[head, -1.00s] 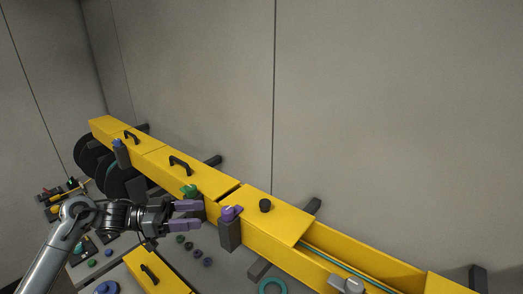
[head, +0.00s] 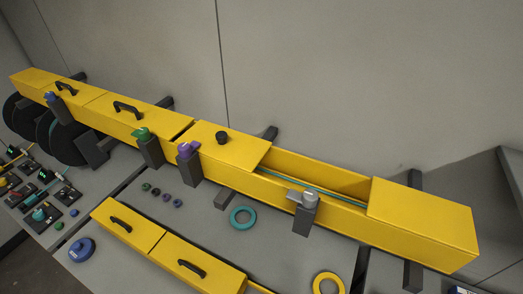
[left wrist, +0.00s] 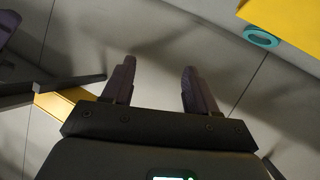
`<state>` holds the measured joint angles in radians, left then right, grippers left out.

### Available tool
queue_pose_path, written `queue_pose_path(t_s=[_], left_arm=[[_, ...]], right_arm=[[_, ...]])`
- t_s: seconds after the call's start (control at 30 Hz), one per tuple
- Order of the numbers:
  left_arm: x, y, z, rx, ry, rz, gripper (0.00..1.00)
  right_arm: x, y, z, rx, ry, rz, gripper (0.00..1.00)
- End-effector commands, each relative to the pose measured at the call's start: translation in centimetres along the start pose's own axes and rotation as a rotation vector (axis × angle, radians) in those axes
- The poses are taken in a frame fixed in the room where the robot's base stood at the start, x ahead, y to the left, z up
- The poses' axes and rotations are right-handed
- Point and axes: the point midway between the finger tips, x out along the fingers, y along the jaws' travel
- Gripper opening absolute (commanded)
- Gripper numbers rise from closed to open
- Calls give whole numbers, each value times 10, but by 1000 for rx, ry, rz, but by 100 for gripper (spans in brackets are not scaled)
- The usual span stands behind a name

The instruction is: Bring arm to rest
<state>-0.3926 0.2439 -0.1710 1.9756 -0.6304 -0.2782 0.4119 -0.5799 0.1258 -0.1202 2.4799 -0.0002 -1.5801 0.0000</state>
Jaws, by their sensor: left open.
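My left gripper (left wrist: 157,88) shows in the left wrist view with its two dark purple fingers apart and nothing between them. Pale grey surface lies beyond the fingertips. The left arm is out of the head view now. My right gripper is in neither view. The long yellow duct (head: 330,208) runs across the head view from upper left to lower right. An open stretch shows a teal cable (head: 318,188) inside.
Purple (head: 187,149), green (head: 142,134), blue (head: 50,97) and grey (head: 308,198) clamps stand along the duct's front. A teal ring (head: 243,217), a yellow ring (head: 328,284) and a blue spool (head: 82,249) lie on the table. Lower yellow covers (head: 165,245) stand in front.

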Motion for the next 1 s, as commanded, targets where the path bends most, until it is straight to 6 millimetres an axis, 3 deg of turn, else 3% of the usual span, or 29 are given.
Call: queue_pose_path(t_s=[0.2, 0.43, 0.63, 0.7, 1.0], left_arm=[[-71, -29, -2, -83, -244, -409, 58], [-142, -47, -13, -182, -483, -613, 58], [-182, -35, 22, -234, -770, -614, 58], [-192, -28, -7, -220, -760, -611, 58], [-216, -10, -65, -220, -759, -612, 58]], right_arm=[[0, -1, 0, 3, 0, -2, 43], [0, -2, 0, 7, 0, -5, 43], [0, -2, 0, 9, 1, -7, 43], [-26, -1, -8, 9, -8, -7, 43], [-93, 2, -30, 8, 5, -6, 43]])
